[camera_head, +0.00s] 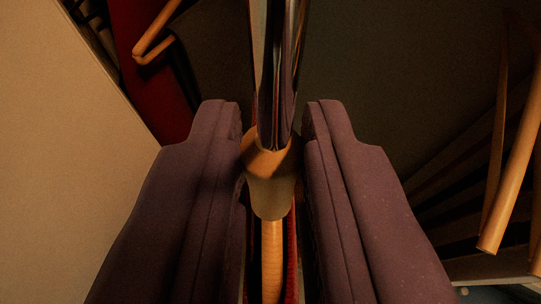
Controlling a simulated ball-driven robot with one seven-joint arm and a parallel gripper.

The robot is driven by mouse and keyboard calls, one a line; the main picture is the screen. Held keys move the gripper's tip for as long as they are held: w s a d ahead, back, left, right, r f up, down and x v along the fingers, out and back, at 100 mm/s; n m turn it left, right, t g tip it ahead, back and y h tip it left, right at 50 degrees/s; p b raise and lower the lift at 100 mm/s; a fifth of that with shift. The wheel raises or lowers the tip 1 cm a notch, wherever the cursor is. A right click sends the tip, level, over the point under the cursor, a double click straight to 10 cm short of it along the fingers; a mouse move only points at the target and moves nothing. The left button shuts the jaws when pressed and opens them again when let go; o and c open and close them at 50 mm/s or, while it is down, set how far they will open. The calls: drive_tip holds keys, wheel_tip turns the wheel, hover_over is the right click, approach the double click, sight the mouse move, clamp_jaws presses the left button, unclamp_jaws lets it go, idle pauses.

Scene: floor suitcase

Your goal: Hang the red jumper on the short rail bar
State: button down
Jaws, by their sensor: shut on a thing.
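The two dark purple-brown fingers of my gripper (271,130) come in from the bottom of the view. They are shut on a pale wooden hanger (271,195), whose neck sits between them. A narrow strip of the red jumper (292,262) shows below, beside the hanger's lower wooden part; the rest is hidden by my fingers. A shiny chrome bar (281,75) runs from the top edge down to the hanger's neck. I cannot tell whether the hanger's wood touches the bar or only overlaps it in the picture.
A pale flat panel (65,150) fills the left side. Dark red cloth (138,45) and a bent wooden piece (155,42) are at the upper left. Several slanting wooden pieces (512,175) hang at the right. The space behind is dark.

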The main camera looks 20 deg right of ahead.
drive_tip(key=w+d+f+p, duration=0.2)
drive_tip(key=w+d+p, duration=1.6)
drive_tip(key=d+p, duration=0.3)
drive_tip(key=shift+d+f+p, duration=0.15)
drive_tip(key=shift+f+p, duration=0.2)
drive_tip(key=shift+p, duration=1.45)
drive_tip(key=shift+f, duration=0.35)
drive_tip(key=c, duration=1.4)
unclamp_jaws()
drive_tip(key=o, duration=0.5)
drive_tip(key=shift+s, duration=0.1)
drive_tip(key=shift+c, duration=0.2)
drive_tip(key=shift+f, duration=0.1)
